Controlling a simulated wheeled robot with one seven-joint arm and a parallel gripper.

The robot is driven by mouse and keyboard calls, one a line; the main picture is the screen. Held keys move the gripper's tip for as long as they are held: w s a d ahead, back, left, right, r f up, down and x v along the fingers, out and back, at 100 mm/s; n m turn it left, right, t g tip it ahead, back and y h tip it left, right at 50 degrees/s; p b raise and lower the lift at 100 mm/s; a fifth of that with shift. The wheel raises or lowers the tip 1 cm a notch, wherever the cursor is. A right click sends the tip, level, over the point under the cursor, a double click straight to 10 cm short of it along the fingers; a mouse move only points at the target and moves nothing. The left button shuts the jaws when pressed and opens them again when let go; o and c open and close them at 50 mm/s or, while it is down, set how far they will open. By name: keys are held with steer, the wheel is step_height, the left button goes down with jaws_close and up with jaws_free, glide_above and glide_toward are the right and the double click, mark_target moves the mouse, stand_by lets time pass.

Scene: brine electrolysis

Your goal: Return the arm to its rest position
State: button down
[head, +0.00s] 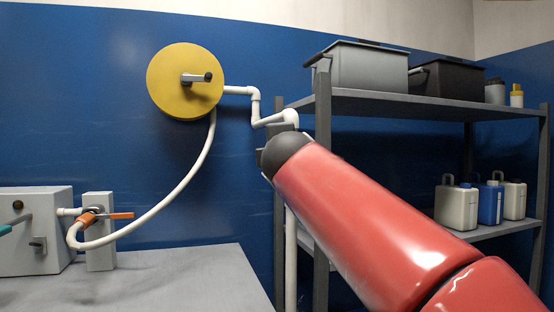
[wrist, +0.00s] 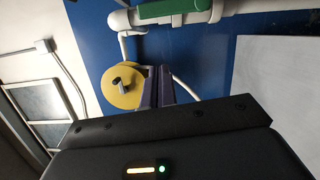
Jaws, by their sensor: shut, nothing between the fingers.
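My gripper (wrist: 158,84) shows in the wrist view as two dark fingers close together, shut and empty. In the head view my red arm (head: 365,225) reaches up from the lower right. Its dark end covers part of the white pipe and the shelf post, and the fingers cannot be made out there. The yellow disc (head: 180,82) with a small lever handle (head: 197,78) is on the blue wall, left of my arm. It also appears in the wrist view (wrist: 114,92), beside my fingers; contact cannot be judged, but nothing is held.
A shelf (head: 390,101) with a grey bin (head: 360,68), a dark bin (head: 447,80) and white and blue jugs (head: 456,204) stands behind my arm. A grey box (head: 35,232) and an orange-handled valve (head: 90,218) with a white hose are on the table (head: 150,280), whose front is clear.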

steer(key=s+d+f+m+g+h, duration=0.1)
steer(key=s+d+f+m+g, duration=0.2)
steer(key=s+d+f+m, duration=0.55)
steer(key=s+d+f+m+g+h, duration=0.15)
steer(key=s+f+g, duration=0.3)
steer(key=f, duration=0.95)
steer(key=s+f+m+g+y, duration=0.2)
steer(key=s+f+m+g, duration=0.3)
steer(key=s+f, duration=1.2)
step_height(320, 180, down, 4)
steer(key=d+m, duration=0.1)
steer(key=m, duration=0.3)
steer(key=shift+s+f, duration=0.2)
steer(key=shift+s, duration=0.2)
steer(key=shift+a+y, duration=0.1)
steer(key=shift+y, duration=0.15)
